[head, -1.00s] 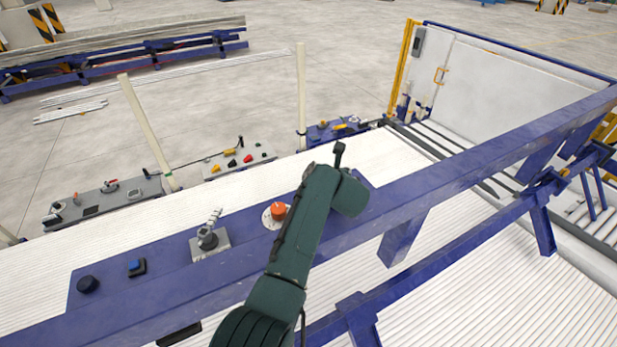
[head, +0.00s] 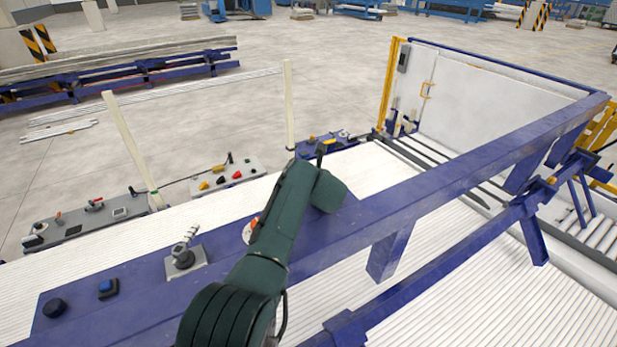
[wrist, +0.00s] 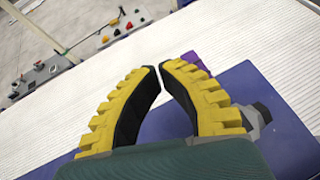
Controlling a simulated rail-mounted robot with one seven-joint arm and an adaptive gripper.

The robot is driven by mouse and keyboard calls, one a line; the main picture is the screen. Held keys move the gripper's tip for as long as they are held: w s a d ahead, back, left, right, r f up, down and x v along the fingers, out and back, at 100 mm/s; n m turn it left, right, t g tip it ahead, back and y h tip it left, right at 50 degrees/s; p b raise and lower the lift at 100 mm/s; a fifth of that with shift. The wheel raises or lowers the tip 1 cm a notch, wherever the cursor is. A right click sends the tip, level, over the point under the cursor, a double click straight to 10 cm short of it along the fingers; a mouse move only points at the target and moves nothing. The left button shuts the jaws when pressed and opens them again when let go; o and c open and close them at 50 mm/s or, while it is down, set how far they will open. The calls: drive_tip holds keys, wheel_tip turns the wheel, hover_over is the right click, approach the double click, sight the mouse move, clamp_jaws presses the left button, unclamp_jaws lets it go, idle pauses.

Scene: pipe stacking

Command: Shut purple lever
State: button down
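In the wrist view, a small purple part (wrist: 197,60), which looks like the purple lever, shows just behind the tip of my right-hand finger, partly hidden by it. It stands at the edge of the blue panel. My gripper (wrist: 159,67) has yellow ribbed fingers with dark inner pads. Its tips come together almost touching, with nothing seen between them. The purple lever is hidden there.
On the panel are a grey joystick (head: 184,256), a blue button (head: 107,288) and a dark knob (head: 54,307). A red-orange button is mostly hidden behind my arm. A blue beam (head: 440,190) runs along the right. Grey control boxes (head: 222,178) stand beyond the white slatted surface.

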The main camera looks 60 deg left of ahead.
drive_tip(key=shift+w+a+m+t+h, duration=0.1)
drive_tip(key=shift+w+m+t+h, duration=0.25)
drive_tip(key=shift+m+t, duration=0.25)
idle(0.3)
